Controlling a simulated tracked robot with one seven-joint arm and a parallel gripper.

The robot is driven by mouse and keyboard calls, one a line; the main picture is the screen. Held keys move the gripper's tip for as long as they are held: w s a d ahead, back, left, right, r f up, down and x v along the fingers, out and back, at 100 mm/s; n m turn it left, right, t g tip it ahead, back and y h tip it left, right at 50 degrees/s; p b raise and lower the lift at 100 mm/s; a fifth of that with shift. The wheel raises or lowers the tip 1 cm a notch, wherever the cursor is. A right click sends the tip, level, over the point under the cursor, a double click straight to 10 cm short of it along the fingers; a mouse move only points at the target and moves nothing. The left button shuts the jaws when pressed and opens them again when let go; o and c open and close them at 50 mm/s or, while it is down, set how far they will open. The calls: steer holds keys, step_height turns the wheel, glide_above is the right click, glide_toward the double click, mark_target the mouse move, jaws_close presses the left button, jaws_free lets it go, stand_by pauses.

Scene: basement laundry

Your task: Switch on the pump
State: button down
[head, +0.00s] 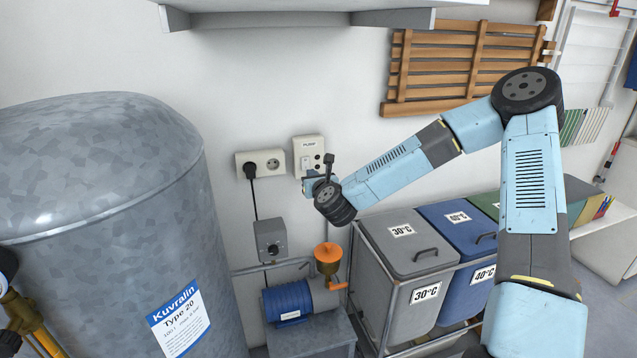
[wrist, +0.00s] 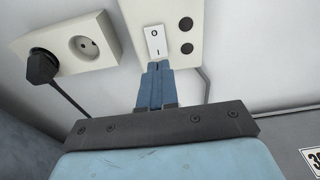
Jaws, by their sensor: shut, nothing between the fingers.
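The pump's switch plate (head: 314,148), labelled PUMP, is on the wall above the pump. It also shows in the wrist view (wrist: 132,22), with a white rocker (wrist: 156,41) marked O at the top and I at the bottom, and two dark round spots beside it. I cannot tell which side of the rocker is pressed in. My gripper (wrist: 157,66) is shut and empty. Its blue fingertips are just at the rocker's lower end, by the I; I cannot tell whether they touch. In the head view the wrist partly hides the plate. The blue pump (head: 290,302) stands below.
A wall socket (head: 272,163) with a black plug (head: 249,170) is left of the plate. A grey box (head: 270,240) hangs below it. A large metal tank (head: 110,200) fills the left. Grey and blue bins (head: 400,262) stand at right. A shelf (head: 300,18) is above.

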mark_target(306, 168)
steer(key=shift+x, duration=1.95)
steer(key=shift+a, duration=0.15)
